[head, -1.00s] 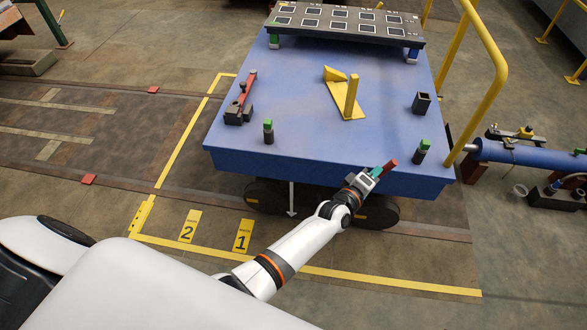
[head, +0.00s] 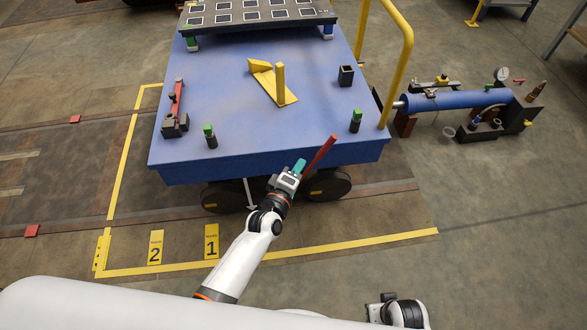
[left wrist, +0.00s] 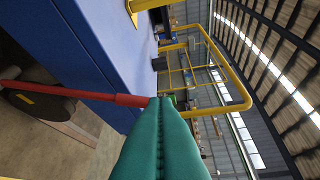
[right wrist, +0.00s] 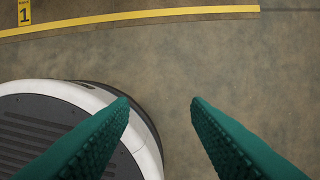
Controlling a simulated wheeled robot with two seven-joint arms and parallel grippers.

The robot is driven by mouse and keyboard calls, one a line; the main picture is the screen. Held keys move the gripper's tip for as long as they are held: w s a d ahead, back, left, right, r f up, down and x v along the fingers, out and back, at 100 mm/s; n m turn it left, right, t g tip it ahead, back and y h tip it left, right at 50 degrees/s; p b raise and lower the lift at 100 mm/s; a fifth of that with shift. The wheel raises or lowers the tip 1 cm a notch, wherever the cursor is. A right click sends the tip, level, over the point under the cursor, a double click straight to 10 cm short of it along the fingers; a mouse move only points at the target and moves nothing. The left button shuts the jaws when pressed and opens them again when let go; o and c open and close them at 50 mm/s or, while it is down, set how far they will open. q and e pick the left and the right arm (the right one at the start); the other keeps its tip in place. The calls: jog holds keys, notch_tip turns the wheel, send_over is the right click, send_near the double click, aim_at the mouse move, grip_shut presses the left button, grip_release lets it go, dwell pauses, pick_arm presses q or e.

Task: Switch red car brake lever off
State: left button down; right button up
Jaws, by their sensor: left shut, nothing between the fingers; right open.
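A long red lever (head: 320,153) stands out at the front side of the blue car (head: 215,165), tilted up to the right. In the left wrist view the red lever (left wrist: 85,93) runs across from the left, and its thicker end lies just beyond my teal fingertips. My left gripper (head: 298,167) is shut and empty beside the lever's lower visible part. I cannot tell whether it touches the lever. The lever's lower end is hidden in the head view. My right gripper (right wrist: 160,103) is open and empty above bare floor.
On the car top are a smaller red-handled device (head: 177,100), a yellow bracket (head: 280,85) and green-topped posts (head: 210,137). A yellow rail (head: 405,50) rises at its right side. A blue cylinder rig (head: 455,100) stands further right. The floor in front right is clear.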

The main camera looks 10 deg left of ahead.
pick_arm(q)
jog(key=shift+v, duration=1.2)
pick_arm(e)
jog(key=shift+s+f, duration=0.2)
jog(key=shift+f, duration=0.25)
jog(key=shift+s+f, duration=0.2)
jog(key=shift+f, duration=0.25)
pick_arm(q)
jog(key=shift+w, duration=0.1)
